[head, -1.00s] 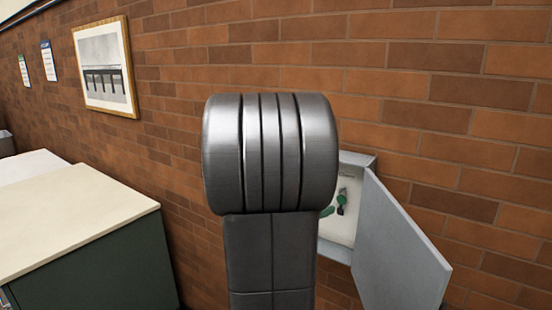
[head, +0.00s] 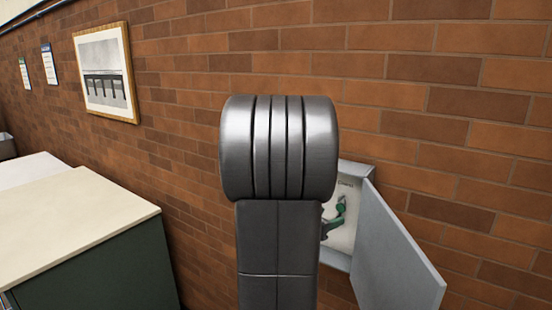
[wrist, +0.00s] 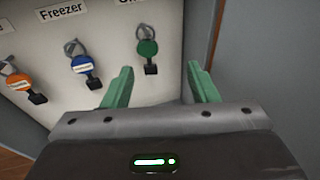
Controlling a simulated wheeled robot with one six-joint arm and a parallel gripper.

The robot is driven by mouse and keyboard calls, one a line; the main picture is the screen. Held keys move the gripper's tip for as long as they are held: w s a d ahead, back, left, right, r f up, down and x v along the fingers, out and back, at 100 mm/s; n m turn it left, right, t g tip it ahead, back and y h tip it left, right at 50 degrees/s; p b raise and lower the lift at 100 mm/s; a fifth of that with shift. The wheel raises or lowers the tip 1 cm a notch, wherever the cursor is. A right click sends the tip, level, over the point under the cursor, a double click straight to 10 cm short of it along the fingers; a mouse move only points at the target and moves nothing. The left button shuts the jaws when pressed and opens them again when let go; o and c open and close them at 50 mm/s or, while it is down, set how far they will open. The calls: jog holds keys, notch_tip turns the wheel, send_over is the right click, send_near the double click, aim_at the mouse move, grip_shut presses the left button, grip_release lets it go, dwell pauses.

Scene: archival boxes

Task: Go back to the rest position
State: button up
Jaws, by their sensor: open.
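My gripper (wrist: 160,72) has green fingers. In the wrist view they are spread apart with nothing between them, in front of the key cabinet's pale back panel (wrist: 110,100). A key with a green tag (wrist: 147,48) hangs on a hook just beyond the fingertips. A blue-tagged key (wrist: 82,64) hangs to its left under a "Freezer" label, and an orange-tagged key (wrist: 17,82) hangs farther left. In the head view, my arm hides part of the open cabinet (head: 354,170); some of my gripper shows at its opening.
The cabinet's grey door (head: 395,255) stands open to the right, close to my arm. A brick wall (head: 420,100) is behind. A dark green cabinet with a cream top (head: 75,215) stands at left. A framed picture (head: 105,75) and two notices (head: 48,64) hang on the wall.

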jog(key=shift+n+t+y, duration=0.3)
jog(key=shift+n, duration=0.1)
jog(key=a+f, duration=0.1)
jog(key=a+f+b, duration=0.1)
jog(key=a+f, duration=0.1)
jog(key=shift+s+f, duration=0.1)
jog(key=shift+s, duration=0.1)
jog(key=shift+b, duration=0.3)
